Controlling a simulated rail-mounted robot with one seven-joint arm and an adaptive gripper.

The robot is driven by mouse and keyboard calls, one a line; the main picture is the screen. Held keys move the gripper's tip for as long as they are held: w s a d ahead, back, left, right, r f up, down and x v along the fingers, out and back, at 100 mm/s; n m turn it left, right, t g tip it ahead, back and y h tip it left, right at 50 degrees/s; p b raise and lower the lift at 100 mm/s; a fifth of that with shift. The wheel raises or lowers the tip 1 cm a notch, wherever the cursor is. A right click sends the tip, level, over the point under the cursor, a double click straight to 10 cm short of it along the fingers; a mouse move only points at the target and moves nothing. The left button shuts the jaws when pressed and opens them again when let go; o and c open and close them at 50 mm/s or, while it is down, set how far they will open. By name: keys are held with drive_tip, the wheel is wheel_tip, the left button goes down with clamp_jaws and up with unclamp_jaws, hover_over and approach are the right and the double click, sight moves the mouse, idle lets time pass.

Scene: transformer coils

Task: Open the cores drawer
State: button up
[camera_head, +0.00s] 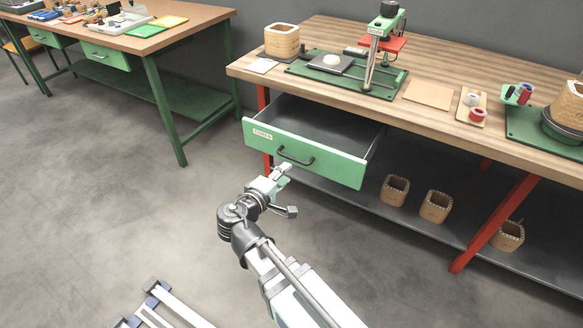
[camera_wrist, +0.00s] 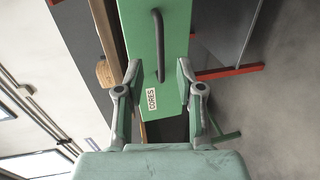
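The green cores drawer (camera_head: 331,165) is pulled well out from under the wooden workbench, with its grey inside showing. Its label reads CORES, clear in the wrist view. The black bar handle (camera_head: 295,156) is on the drawer front. In the wrist view the drawer front (camera_wrist: 172,90) lies straight ahead and the handle (camera_wrist: 159,46) runs up the picture. My gripper (camera_head: 281,172) is below and just left of the handle in the head view. Its fingers (camera_wrist: 157,78) are apart and nothing is held. They appear clear of the handle, though the exact gap is hard to tell.
The workbench (camera_head: 430,117) carries a press stand (camera_head: 380,45), a wooden core (camera_head: 282,40) and spools. Several wooden cores stand on its lower shelf (camera_head: 370,207). Red legs (camera_head: 497,221) support it. A green-legged table (camera_head: 165,108) is at left. The floor between is clear.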

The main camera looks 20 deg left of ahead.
drive_tip(key=shift+v, duration=1.45)
drive_tip(key=s+d+f+m+g+h, duration=0.1)
drive_tip(key=s+d+f+m+g, duration=0.2)
drive_tip(key=d+f, duration=0.5)
drive_tip(key=s+d+f+m+g, duration=0.1)
drive_tip(key=s+d+f+g, duration=0.35)
drive_tip(key=f, duration=0.75)
drive_tip(key=s+d+f+m+g+h, duration=0.1)
drive_tip(key=s+d+f+m+g, duration=0.1)
drive_tip(key=d+f+g, duration=0.65)
drive_tip(key=s+d+f+m+g+y, duration=0.2)
drive_tip(key=s+d+f+m+g, duration=0.1)
drive_tip(key=s+d+f, duration=0.4)
drive_tip(key=s+d+f+m+g+y, duration=0.2)
drive_tip(key=s+d+f+m+g, duration=0.15)
drive_tip(key=s, duration=0.65)
drive_tip(key=s+d+f+m+g+y, duration=0.2)
drive_tip(key=s+d+f+m, duration=0.1)
drive_tip(key=s+d+f, duration=0.4)
wheel_tip(320, 180, up, 17)
drive_tip(key=w+t+p, duration=0.2)
drive_tip(key=w+p, duration=0.1)
drive_tip(key=p, duration=1.6)
